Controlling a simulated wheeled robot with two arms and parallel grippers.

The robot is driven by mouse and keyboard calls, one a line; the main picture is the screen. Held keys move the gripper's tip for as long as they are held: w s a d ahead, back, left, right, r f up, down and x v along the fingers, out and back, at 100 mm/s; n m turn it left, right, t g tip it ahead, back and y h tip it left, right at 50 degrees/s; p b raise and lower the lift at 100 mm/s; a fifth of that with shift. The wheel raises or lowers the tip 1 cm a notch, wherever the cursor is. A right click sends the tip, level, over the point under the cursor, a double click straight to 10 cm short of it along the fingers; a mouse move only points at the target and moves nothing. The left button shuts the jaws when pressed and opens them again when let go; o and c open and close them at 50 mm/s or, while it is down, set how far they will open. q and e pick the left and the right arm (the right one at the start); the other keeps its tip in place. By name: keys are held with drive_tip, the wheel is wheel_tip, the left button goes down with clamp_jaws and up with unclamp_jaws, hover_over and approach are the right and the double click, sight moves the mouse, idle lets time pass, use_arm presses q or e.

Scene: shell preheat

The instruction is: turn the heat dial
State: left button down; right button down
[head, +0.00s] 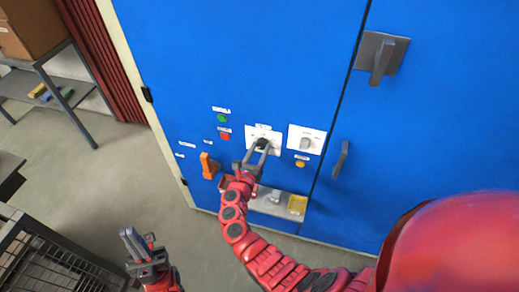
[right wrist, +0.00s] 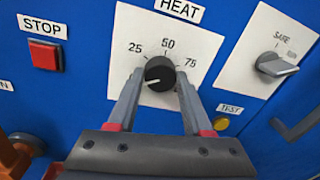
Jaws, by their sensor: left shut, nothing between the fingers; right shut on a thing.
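The heat dial (right wrist: 160,73) is a round black knob on a white plate (right wrist: 132,25) labelled HEAT, with 25, 50 and 75 printed around it. Its white mark points to the lower left, below the 25. My right gripper (head: 262,146) reaches the plate on the blue cabinet. In the right wrist view its two fingers (right wrist: 160,86) are shut on the dial from left and right. In the head view the fingers partly hide the dial. My left gripper (head: 132,240) is shut and empty, low at the left, away from the cabinet.
A SAFE switch (right wrist: 277,66) sits right of the dial, with a yellow TEST button (right wrist: 221,123) below. A red STOP button (right wrist: 46,55) and an orange handle (head: 208,166) are to the left. A small ledge (head: 270,207) juts out below. A wire cart (head: 50,262) stands lower left.

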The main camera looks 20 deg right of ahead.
drive_tip(key=shift+f+m, duration=0.1)
drive_tip(key=shift+m, duration=0.2)
drive_tip(key=m+b, duration=0.2)
drive_tip(key=m, duration=0.1)
drive_tip(key=shift+m, duration=0.3)
drive_tip(key=m+b, duration=0.3)
drive_tip(key=m, duration=0.1)
drive_tip(key=shift+f+y+b, duration=0.1)
drive_tip(key=shift+y+b, duration=0.2)
drive_tip(key=shift+b, duration=0.05)
drive_tip(key=m+y+b, duration=0.1)
drive_tip(key=m+b, duration=1.1)
drive_tip(key=b, duration=0.3)
drive_tip(key=shift+s+d+f+b, duration=0.1)
drive_tip(key=shift+f+b, duration=0.05)
drive_tip(key=shift+b, duration=0.2)
drive_tip(key=m+b, duration=0.6)
drive_tip(key=b, duration=0.2)
drive_tip(key=m+t+b, duration=0.1)
drive_tip(key=m+b, duration=0.5)
drive_tip(key=b, duration=0.3)
drive_tip(key=shift+y+b, duration=0.3)
drive_tip(key=shift+m+b, duration=0.5)
drive_tip(key=shift+b, duration=0.2)
drive_tip(key=shift+r+m+b, duration=0.25)
drive_tip(key=shift+m+b, duration=0.3)
drive_tip(key=shift+m, duration=0.05)
